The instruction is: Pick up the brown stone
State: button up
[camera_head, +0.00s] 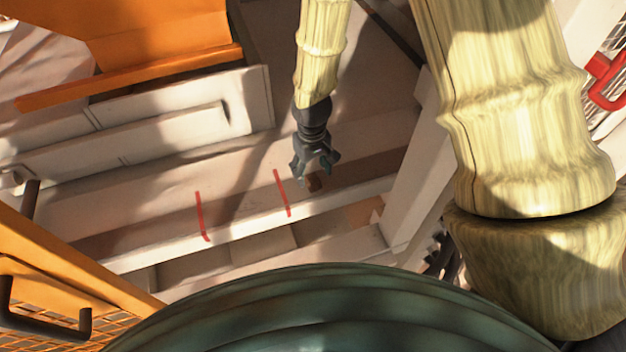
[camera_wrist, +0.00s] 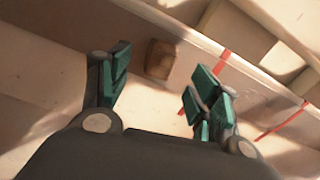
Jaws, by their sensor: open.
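The brown stone (camera_wrist: 160,59) is a small, roughly cube-shaped block. In the wrist view it lies on a pale surface against a low wall, ahead of my gripper (camera_wrist: 158,98) and between the lines of its two fingers. The fingers have green pads, stand wide apart and hold nothing. In the head view the stone (camera_head: 314,183) is a small brown block just below the fingertips of my gripper (camera_head: 316,172), close to the pale ledge. Whether a finger touches it there I cannot tell.
Two red lines (camera_head: 202,216) (camera_head: 282,193) mark the pale ledge (camera_head: 250,226) left of the stone. A white beam (camera_head: 408,180) rises to the right. Orange machinery (camera_head: 160,35) stands at the upper left, and an orange frame with a handle (camera_head: 45,320) at the lower left.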

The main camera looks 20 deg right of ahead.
aim_at(311, 176)
jog(key=shift+w+f+p, duration=0.15)
jog(key=shift+f+p, duration=0.25)
jog(key=shift+f, duration=0.65)
jog(key=shift+w+f+p, duration=0.1)
jog(key=shift+f+p, duration=0.25)
jog(key=shift+f, duration=0.7)
jog(key=shift+c, duration=0.2)
jog(key=c, duration=1.1)
jog(key=shift+r, duration=0.15)
